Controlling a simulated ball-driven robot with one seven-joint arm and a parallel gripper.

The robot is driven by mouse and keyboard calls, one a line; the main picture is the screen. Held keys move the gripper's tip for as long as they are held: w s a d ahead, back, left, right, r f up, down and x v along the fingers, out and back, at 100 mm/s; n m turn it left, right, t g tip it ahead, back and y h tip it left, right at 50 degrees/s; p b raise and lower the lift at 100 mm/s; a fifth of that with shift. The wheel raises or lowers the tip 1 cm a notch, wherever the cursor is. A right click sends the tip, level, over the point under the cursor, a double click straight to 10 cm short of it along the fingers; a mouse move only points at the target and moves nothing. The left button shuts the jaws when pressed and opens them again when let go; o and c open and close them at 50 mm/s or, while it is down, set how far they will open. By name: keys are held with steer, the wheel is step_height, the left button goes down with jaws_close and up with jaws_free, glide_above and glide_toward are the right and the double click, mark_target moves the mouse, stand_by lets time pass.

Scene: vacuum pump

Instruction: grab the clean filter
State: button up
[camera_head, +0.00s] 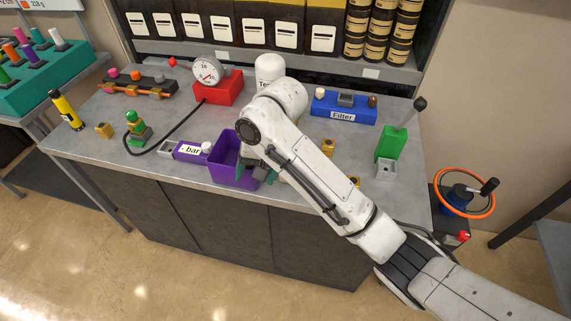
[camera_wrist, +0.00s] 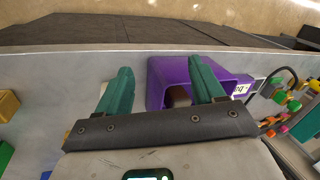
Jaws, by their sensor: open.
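The blue stand labelled "Filter" (camera_head: 343,107) is at the back right of the bench. A small white cylinder (camera_head: 320,92) sits at its left end and looks like the clean filter. A brown cylinder (camera_head: 373,101) sits at its right end. My gripper (camera_head: 255,173) is at the purple bin (camera_head: 223,173), well in front and left of the stand.
A red gauge block (camera_head: 222,90) and a white bottle (camera_head: 269,68) stand at the back. A green block with a lever (camera_head: 391,143) is on the right. Small yellow pieces (camera_head: 328,147) lie near my arm. The shelf (camera_head: 370,71) borders the back.

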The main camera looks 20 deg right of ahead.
steer(key=w+d+r+m+h, duration=0.1)
steer(key=d, duration=0.2)
steer(key=w+d+r+m+h, duration=0.1)
steer(key=w+d+r, duration=0.1)
steer(key=w+d+r+m+g, duration=0.1)
steer(key=d, duration=0.2)
steer(key=shift+w+d+r+h, duration=0.15)
steer(key=shift+d+r+h, duration=0.2)
steer(key=shift+r+h, duration=0.05)
steer(key=shift+d+f+p, duration=0.15)
steer(key=shift+d+p, duration=0.1)
steer(key=shift+p, duration=0.05)
step_height(320, 180, down, 5)
steer(key=shift+r, duration=0.1)
steer(key=shift+s+a+f+p, duration=0.1)
steer(key=shift+s+f+p, duration=0.1)
steer(key=shift+f, duration=0.75)
steer(key=shift+s+d+f+p, duration=0.1)
steer(key=shift+f+p, duration=0.15)
steer(key=shift+f, duration=0.65)
steer(key=shift+s+a+f+p, duration=0.1)
steer(key=shift+f+p, duration=0.1)
steer(key=shift+f, duration=0.75)
steer(key=c, duration=1.1)
